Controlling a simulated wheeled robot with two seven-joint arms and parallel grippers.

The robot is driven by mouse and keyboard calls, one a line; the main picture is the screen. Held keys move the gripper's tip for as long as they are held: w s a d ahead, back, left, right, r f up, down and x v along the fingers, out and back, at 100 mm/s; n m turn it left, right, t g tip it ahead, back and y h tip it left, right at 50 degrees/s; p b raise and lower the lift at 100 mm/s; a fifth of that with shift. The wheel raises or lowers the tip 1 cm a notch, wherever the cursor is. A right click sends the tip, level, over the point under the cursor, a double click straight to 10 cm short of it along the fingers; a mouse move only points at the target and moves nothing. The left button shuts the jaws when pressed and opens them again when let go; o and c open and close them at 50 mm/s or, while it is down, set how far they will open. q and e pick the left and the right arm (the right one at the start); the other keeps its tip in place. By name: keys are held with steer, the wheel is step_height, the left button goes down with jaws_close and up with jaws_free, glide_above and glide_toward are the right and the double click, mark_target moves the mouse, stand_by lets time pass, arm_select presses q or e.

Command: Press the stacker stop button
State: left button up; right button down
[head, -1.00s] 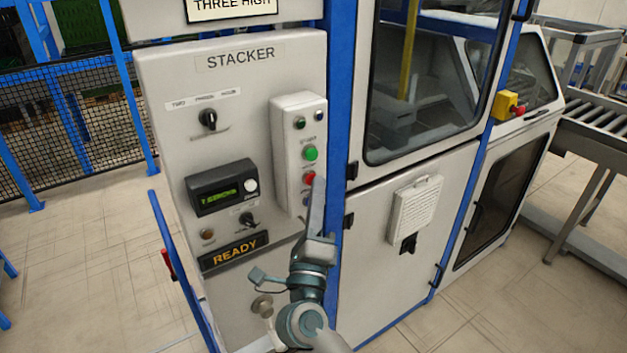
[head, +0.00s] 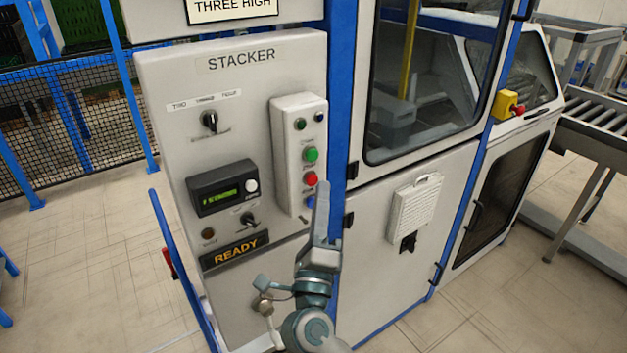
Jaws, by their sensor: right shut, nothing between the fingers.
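The stacker panel (head: 165,125) is a grey cabinet face labelled STACKER. A raised button box (head: 285,155) on its right side carries a green button (head: 311,154), a red button (head: 311,179) below it, and a blue button (head: 311,201) partly covered at the bottom. My right gripper (head: 323,190) is shut and empty. Its tip shows just right of and below the red button, overlapping the box's lower right edge. The red button is in full view, and the gripper appears apart from it. My left gripper is out of view.
The panel also has a rotary switch (head: 209,121), a display (head: 222,188) and a READY sign (head: 234,250). A blue post (head: 338,100) and a cabinet door (head: 380,290) stand to the right. A yellow box with a red button (head: 507,105) is farther right.

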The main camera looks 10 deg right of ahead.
steer(key=shift+s, duration=0.1)
steer(key=shift+s+d+p, duration=0.25)
steer(key=shift+s+d, duration=0.05)
steer(key=shift+s, duration=0.45)
steer(key=shift+s+d+p, duration=0.25)
steer(key=shift+s+p, duration=0.05)
steer(key=shift+s, duration=0.5)
steer(key=shift+s+d+p, duration=0.25)
steer(key=shift+s+d, duration=0.05)
steer(key=shift+s, duration=0.45)
